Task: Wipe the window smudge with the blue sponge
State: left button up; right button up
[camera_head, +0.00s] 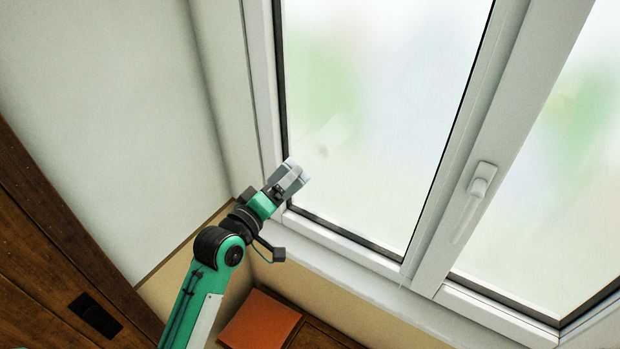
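The window (375,130) fills the middle and right of the head view. A faint pale grey smudge (336,134) shows on the lower left part of its left pane. My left gripper (288,180) comes up from the lower left and is at the lower left corner of that pane, below and left of the smudge. It looks shut on a pale blue-grey block, which appears to be the blue sponge (293,168). The fingers partly cover the block. I cannot tell whether it touches the glass. My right gripper is not in view.
A white handle (480,185) sticks out from the frame between the two panes. The white sill (340,258) runs below the window. An orange-brown flat object (260,322) lies below. Dark wooden furniture (50,240) stands at the left. The left pane above my gripper is clear.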

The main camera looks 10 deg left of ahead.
pick_arm(q)
send_near(313, 147)
jog(key=shift+x, duration=1.95)
jog(key=shift+w, duration=0.1)
jog(key=shift+x, duration=1)
jog(key=shift+s+d, duration=0.3)
jog(key=shift+d, duration=0.35)
jog(key=shift+s+d, duration=0.3)
jog(key=shift+d, duration=0.3)
jog(key=shift+s+d, duration=0.3)
jog(key=shift+d, duration=0.35)
jog(key=shift+w, duration=0.15)
jog(key=shift+w+a, duration=0.25)
jog(key=shift+a, duration=0.35)
jog(key=shift+w+a, duration=0.3)
jog(key=shift+a, duration=0.35)
jog(key=shift+w+a, duration=0.25)
jog(key=shift+a, duration=0.35)
